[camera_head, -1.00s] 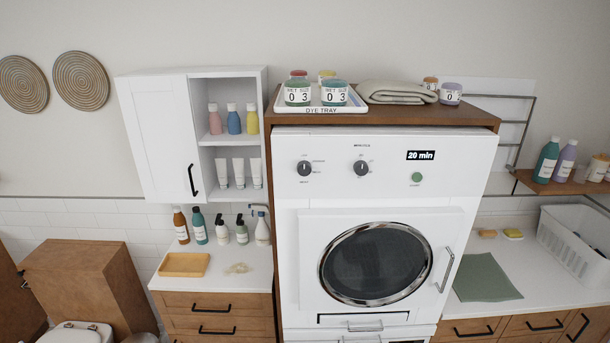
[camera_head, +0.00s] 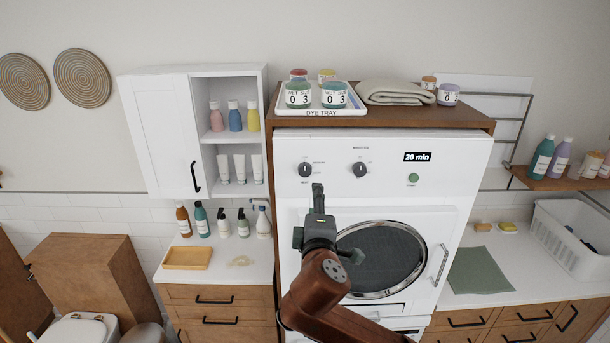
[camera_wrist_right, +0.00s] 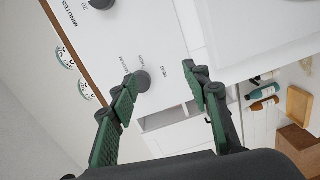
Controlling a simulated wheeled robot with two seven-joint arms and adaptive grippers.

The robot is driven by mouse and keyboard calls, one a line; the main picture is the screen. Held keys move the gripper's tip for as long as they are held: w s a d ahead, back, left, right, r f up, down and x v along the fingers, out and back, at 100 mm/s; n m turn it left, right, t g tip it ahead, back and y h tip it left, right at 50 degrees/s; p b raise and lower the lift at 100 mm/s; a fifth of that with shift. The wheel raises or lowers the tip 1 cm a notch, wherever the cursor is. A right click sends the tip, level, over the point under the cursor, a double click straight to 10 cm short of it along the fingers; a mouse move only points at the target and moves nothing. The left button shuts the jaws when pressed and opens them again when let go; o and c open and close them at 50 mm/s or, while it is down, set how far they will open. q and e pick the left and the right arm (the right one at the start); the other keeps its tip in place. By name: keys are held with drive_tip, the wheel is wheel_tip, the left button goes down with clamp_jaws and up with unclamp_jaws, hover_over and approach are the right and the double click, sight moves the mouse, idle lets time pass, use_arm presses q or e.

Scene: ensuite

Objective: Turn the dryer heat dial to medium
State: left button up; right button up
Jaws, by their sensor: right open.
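The dryer (camera_head: 390,190) has a white front with a dark heat dial (camera_head: 305,169) at its upper left. The heat dial also shows in the right wrist view (camera_wrist_right: 143,82), partly behind one green fingertip, with labels around it; I cannot tell its setting. My right gripper (camera_head: 317,192) is just below the heat dial in the head view, pointing up towards it. In the right wrist view its two fingers (camera_wrist_right: 166,82) are open and empty, with the dial beyond them nearer the left finger. My left gripper is out of view.
The minutes dial (camera_head: 360,169), the "20 min" display (camera_head: 417,157) and a green button (camera_head: 413,178) are to the right. A dye tray (camera_head: 338,111) with jars and a folded towel (camera_head: 394,91) sit on top. A white cabinet (camera_head: 160,135) stands left.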

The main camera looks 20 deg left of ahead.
sight(305, 172)
drive_tip(key=shift+n+t, duration=0.4)
drive_tip(key=shift+n, duration=0.2)
drive_tip(key=w+a+r+p, duration=0.1)
drive_tip(key=w+a+r, duration=0.1)
drive_tip(key=w+a+r+p, duration=0.1)
drive_tip(key=w+a+r, duration=0.1)
drive_tip(key=w, duration=0.1)
drive_tip(key=shift+w+a, duration=0.2)
drive_tip(key=shift+w, duration=0.4)
drive_tip(key=shift+f, duration=0.1)
drive_tip(key=shift+c, duration=0.4)
